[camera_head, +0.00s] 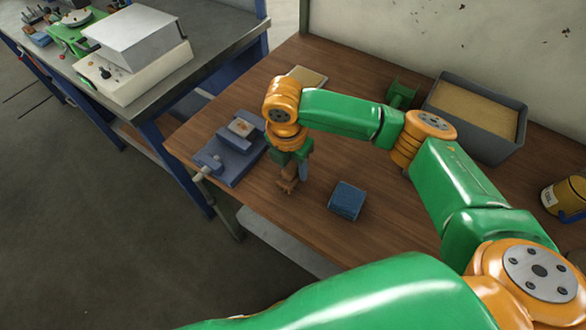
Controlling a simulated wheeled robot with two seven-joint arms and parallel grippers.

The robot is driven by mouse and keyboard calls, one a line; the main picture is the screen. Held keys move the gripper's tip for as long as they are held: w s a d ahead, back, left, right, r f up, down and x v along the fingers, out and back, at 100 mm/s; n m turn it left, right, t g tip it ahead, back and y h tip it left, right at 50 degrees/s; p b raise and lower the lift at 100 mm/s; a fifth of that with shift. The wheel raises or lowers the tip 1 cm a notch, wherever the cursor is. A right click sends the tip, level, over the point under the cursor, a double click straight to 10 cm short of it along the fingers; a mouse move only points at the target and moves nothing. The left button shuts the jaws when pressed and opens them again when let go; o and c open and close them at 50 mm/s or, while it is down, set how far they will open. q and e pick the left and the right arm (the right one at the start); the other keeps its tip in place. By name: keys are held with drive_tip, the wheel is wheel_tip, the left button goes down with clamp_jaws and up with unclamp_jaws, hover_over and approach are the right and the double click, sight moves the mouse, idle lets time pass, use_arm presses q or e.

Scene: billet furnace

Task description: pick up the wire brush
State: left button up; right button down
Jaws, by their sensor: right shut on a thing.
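My right gripper (295,174) hangs over the brown wooden table (385,232), near its front edge and to the right of the blue vise. It is shut on a small brown wooden thing that looks like the wire brush (288,185). The brush points down and sits at the fingertips; its bristles cannot be made out. I cannot tell whether its lower end touches the table. My left gripper is not in view.
A blue-grey vise (235,160) stands left of the gripper, a blue block (346,200) to its right. Behind are a tan board (308,76), a green bracket (402,94) and a grey bin (517,128) of sand-coloured material. A yellow can (565,195) stands far right.

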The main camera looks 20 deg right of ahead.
drive_tip(key=s+a+r, duration=0.8)
drive_tip(key=s+r, duration=0.3)
drive_tip(key=r, duration=0.1)
drive_tip(key=shift+a, duration=0.4)
